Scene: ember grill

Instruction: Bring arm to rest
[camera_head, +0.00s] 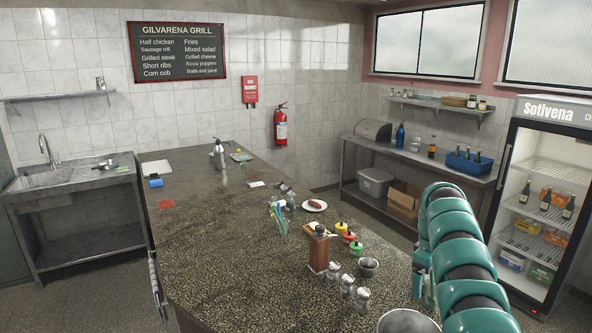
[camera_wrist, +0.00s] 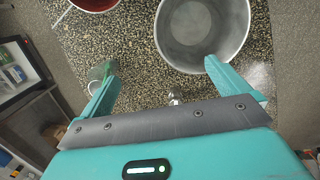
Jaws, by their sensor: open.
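My arm, with teal segments, reaches from the lower right over the right part of the speckled counter (camera_head: 215,245) in the head view. My gripper (camera_wrist: 161,66) shows in the wrist view with its two teal fingers spread apart and nothing held between them. A grey metal pot (camera_wrist: 203,35) stands beyond the fingertips; the right fingertip overlaps its rim in the picture, and I cannot tell whether they touch. In the head view a metal pot (camera_head: 408,322) is cut by the bottom edge beside my arm. The gripper itself is mostly hidden there behind the arm.
Shakers (camera_head: 347,286), a small metal cup (camera_head: 368,267), a wooden holder (camera_head: 318,250) and sauce bottles (camera_head: 349,238) stand left of my arm. A glass-door fridge (camera_head: 545,200) is at right. The counter's left front part is clear.

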